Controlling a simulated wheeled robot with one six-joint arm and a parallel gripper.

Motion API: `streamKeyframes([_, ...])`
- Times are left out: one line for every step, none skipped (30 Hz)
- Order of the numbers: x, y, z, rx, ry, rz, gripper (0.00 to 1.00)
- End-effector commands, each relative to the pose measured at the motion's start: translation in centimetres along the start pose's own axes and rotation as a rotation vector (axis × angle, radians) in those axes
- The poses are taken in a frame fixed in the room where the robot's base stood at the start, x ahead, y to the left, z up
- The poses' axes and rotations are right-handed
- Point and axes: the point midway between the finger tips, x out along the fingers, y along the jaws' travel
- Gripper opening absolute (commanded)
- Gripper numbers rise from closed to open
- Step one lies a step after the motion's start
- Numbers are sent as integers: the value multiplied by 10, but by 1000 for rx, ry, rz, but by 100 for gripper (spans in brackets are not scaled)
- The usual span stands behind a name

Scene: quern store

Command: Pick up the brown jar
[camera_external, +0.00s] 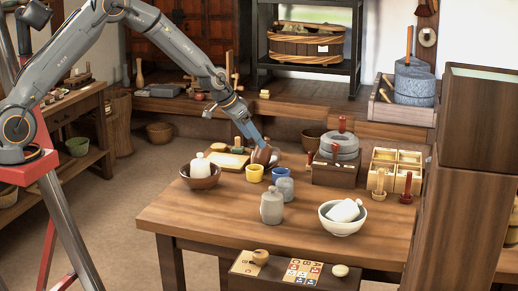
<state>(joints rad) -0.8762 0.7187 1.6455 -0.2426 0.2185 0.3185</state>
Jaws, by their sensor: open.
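The brown jar (261,157) stands toward the back of the wooden table (190,217), behind small yellow and blue cups. My gripper (265,148) reaches down from the upper left and is right at the top of the jar, open. It covers part of the jar. At this size I cannot tell whether the fingers are around the jar or touch it.
A stone quern (339,147) stands to the right. A grey jar (271,207), a brown bowl (200,180) and a white bowl (343,222) are nearby. The table's front left is clear.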

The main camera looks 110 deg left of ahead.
Motion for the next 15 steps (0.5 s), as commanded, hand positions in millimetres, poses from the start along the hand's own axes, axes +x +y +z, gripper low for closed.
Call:
streamKeyframes([4,-5,-2,-5,3,-4,72])
streamKeyframes([5,-6,-2,-6,4,-5,72])
streamKeyframes([8,-7,-2,-7,5,-5,72])
streamKeyframes([11,-6,-2,-6,4,-4,72])
streamKeyframes([14,-6,-2,-6,3,-4,72])
streamKeyframes([18,-6,-2,-6,3,-4,72])
streamKeyframes([20,-6,-2,-6,3,-4,72])
streamKeyframes([23,-6,-2,-6,3,-4,72])
streamKeyframes([26,-6,-2,-6,2,-4,72])
streamKeyframes([28,-6,-2,-6,3,-4,72])
streamKeyframes([30,-6,-2,-5,3,-4,72])
streamKeyframes([32,-6,-3,-5,3,-4,72])
streamKeyframes([35,-6,-2,-5,3,-3,72])
streamKeyframes([38,-7,-2,-5,1,-3,72])
streamKeyframes([43,-7,-3,-5,2,-3,72])
